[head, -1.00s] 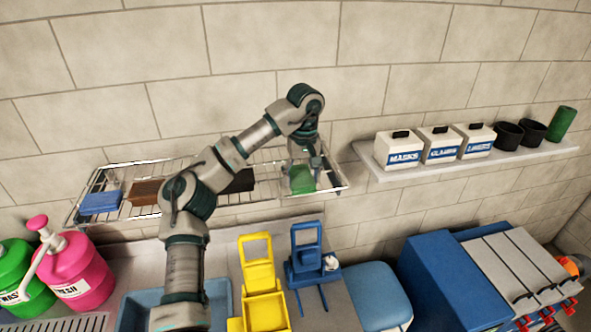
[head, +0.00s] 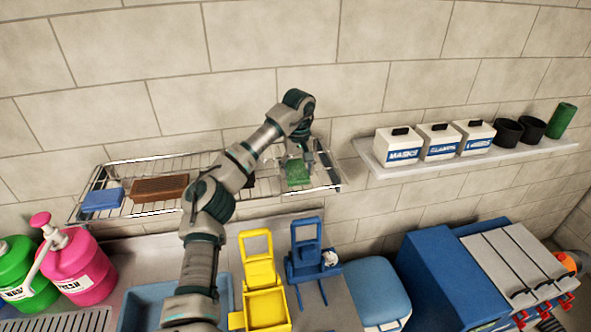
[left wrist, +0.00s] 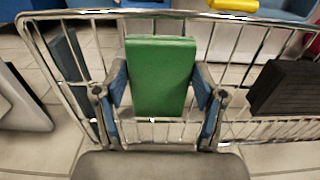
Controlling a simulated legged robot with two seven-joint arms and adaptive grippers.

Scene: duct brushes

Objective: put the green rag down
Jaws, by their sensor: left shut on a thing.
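The green rag (head: 297,172) is a folded block at the right end of the wire rack (head: 150,211). My left gripper (head: 304,160) reaches down to it from above and behind. In the left wrist view the green rag (left wrist: 160,75) stands between the two fingers of my left gripper (left wrist: 160,98), which are shut on its sides. The rack's wires (left wrist: 225,60) show behind and beside it. I cannot tell whether the rag's underside touches the rack. My right gripper is not in view.
A brown block (head: 160,188) and a blue folded rag (head: 102,199) lie on the rack to the left. A dark block (left wrist: 285,88) is near the rag. A shelf (head: 470,159) with white boxes is at the right. Bottles, yellow and blue carts stand below.

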